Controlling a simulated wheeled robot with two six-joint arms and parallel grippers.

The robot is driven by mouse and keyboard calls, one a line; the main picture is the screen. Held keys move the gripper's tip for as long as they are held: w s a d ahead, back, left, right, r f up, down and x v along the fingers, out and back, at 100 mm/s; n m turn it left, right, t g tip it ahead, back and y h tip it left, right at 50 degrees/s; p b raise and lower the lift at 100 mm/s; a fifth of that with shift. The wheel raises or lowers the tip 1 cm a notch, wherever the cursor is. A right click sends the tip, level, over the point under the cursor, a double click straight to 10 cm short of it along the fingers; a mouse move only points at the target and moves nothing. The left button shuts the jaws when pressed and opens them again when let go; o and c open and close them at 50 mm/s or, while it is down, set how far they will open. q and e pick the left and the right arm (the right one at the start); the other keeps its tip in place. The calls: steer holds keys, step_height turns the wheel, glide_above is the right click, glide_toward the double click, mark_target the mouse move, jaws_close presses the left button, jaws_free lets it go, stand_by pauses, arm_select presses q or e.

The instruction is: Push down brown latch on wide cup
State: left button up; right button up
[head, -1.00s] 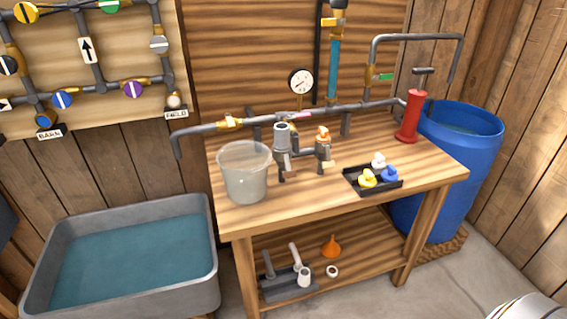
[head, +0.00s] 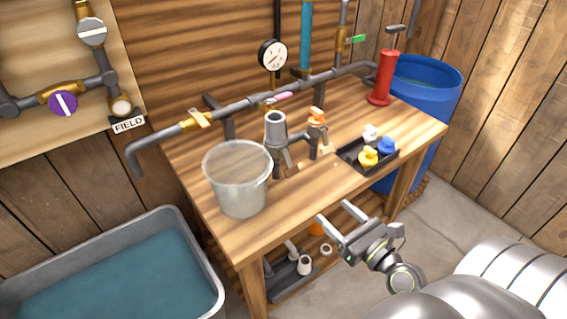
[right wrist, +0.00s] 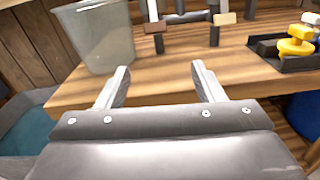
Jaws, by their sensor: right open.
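The wide grey cup (head: 275,130) stands upright on a fitting on the wooden workbench, in the middle of the head view. Its brown latch (head: 291,170) hangs low at its front; it also shows at the top of the right wrist view (right wrist: 154,27). A narrower fitting with an orange top (head: 316,117) and a tan latch (head: 326,147) stands just to its right. My right gripper (head: 336,214) is open and empty by the bench's front edge, apart from the latch. Its two fingers also show in the right wrist view (right wrist: 160,70). My left gripper is not in view.
A translucent bucket (head: 238,190) stands left of the cup. A black tray (head: 352,158) with white, yellow and blue pieces lies to the right. A grey pipe (head: 240,108) runs behind. A red pump (head: 382,78) and blue barrel (head: 438,80) stand at the back right.

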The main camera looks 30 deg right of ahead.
steer(key=r, duration=0.1)
steer(key=p, duration=0.3)
glide_toward(293, 171)
arm_select(q)
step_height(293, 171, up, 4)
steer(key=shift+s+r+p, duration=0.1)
steer(key=shift+p, duration=0.45)
arm_select(e)
steer(key=shift+n, duration=0.4)
steer(key=w, duration=1)
steer(key=shift+w+a+f, duration=0.15)
steer(key=shift+w+a, duration=0.05)
steer(key=shift+a, duration=0.2)
